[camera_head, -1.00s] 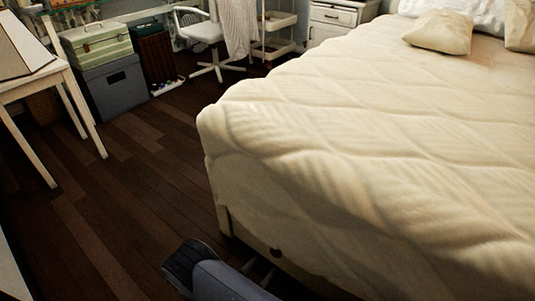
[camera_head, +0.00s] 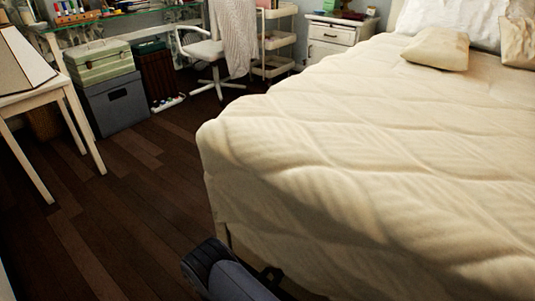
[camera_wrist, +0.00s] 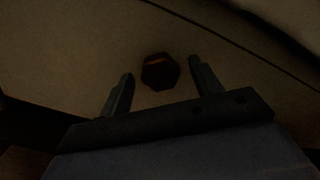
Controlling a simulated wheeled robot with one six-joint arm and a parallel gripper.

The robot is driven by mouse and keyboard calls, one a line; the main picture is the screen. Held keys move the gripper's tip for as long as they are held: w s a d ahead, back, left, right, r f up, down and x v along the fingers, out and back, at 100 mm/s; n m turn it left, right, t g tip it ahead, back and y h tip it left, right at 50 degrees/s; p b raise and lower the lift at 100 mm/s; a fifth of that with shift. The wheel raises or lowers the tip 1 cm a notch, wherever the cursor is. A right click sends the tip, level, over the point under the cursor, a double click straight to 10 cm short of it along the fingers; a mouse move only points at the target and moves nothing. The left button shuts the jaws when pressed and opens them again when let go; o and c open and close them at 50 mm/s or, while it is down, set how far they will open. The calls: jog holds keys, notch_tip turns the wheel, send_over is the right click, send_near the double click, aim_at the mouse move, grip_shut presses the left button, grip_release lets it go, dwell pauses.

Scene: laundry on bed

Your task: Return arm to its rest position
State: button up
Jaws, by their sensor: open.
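My gripper (camera_wrist: 160,90) is open in the wrist view, its two dark fingers spread apart. Between the fingertips, farther off, is a dark, round knob-like spot (camera_wrist: 160,72) on a dim beige surface, which looks like the side of the bed. I cannot tell how far it is from the fingers. In the head view my arm (camera_head: 225,272) shows at the bottom, low beside the near corner of the bed (camera_head: 330,140). The fingers are hidden or too dark to make out there.
The bed with cream quilt and pillows (camera_head: 437,48) fills the right. At left stand a white table (camera_head: 62,88) and a grey box (camera_head: 114,106) under a green case (camera_head: 100,62). A white chair (camera_head: 205,50) is at the back. Dark wooden floor (camera_head: 120,200) lies clear between.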

jog(key=n, duration=0.4)
jog(key=shift+n, duration=0.4)
jog(key=n, duration=0.3)
jog(key=shift+n, duration=0.4)
jog(key=n, duration=0.3)
jog(key=shift+n, duration=0.4)
jog(key=shift+f+n+p, duration=0.1)
jog(key=shift+n+p, duration=0.3)
jog(key=shift+n, duration=1.4)
